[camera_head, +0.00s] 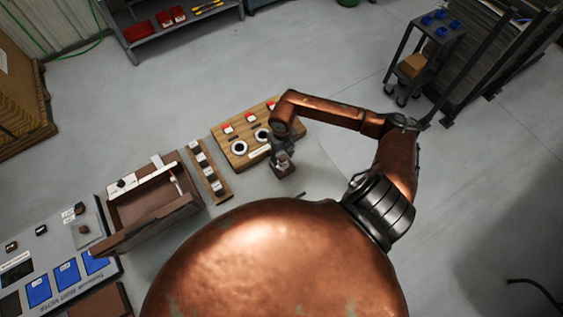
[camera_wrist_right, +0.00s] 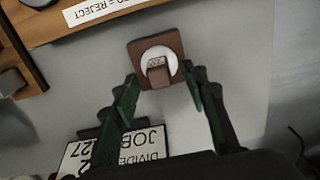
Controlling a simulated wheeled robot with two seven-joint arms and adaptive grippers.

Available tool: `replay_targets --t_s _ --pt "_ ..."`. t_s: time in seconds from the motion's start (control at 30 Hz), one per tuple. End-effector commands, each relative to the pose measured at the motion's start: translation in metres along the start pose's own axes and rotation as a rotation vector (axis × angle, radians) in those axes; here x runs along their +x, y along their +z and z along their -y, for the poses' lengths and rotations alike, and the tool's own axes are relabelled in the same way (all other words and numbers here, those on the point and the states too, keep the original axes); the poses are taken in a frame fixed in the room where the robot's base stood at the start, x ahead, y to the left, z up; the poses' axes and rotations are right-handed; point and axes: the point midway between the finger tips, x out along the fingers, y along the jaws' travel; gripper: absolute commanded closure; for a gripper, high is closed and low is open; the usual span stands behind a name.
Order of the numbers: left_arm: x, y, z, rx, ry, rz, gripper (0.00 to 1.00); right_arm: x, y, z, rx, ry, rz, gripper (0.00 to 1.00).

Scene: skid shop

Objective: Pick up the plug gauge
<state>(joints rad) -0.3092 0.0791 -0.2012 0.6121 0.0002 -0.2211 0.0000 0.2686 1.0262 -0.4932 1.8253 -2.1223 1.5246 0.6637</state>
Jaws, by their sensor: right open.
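What looks like the plug gauge (camera_wrist_right: 158,74) is a small brown block-like piece with a marked end, upright on a white disc on a square brown base (camera_wrist_right: 138,49). In the head view the brown base (camera_head: 285,171) is partly hidden by my right gripper (camera_head: 282,160). In the right wrist view my right gripper (camera_wrist_right: 161,86) is open, with a green-black finger on each side of the piece's near end. I cannot tell whether the fingers touch it. My left gripper is not in view.
A wooden board (camera_head: 233,147) with rings and red-and-white pieces lies just beyond. Left of it are a slotted rack (camera_head: 222,188) and a brown open box (camera_head: 140,215). A white job card (camera_wrist_right: 85,153) lies near the gripper. A cart (camera_head: 412,60) stands at back right.

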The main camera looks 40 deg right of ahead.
Motion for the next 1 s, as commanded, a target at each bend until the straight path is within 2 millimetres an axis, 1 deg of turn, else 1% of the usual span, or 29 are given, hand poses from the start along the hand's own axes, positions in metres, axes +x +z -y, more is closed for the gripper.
replay_targets --t_s 0.1,0.2,0.3,0.43,0.73,1.0 --pt "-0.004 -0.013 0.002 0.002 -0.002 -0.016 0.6 0.014 0.001 -0.001 0.0 0.002 -0.001 0.59" --pt "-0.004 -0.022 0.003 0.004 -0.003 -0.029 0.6 0.021 0.001 -0.001 -0.002 0.001 0.001 0.59" --pt "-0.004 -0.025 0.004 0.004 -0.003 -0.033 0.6 0.023 0.001 -0.002 -0.003 0.001 0.001 0.59" --pt "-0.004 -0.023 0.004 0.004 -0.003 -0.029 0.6 0.022 0.002 -0.003 -0.005 0.001 0.001 0.59" --pt "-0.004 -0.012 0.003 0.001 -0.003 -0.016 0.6 0.022 0.002 -0.003 -0.005 0.001 0.001 0.8" --pt "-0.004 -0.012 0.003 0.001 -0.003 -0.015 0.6 0.022 0.002 -0.003 -0.004 0.001 0.001 0.99"
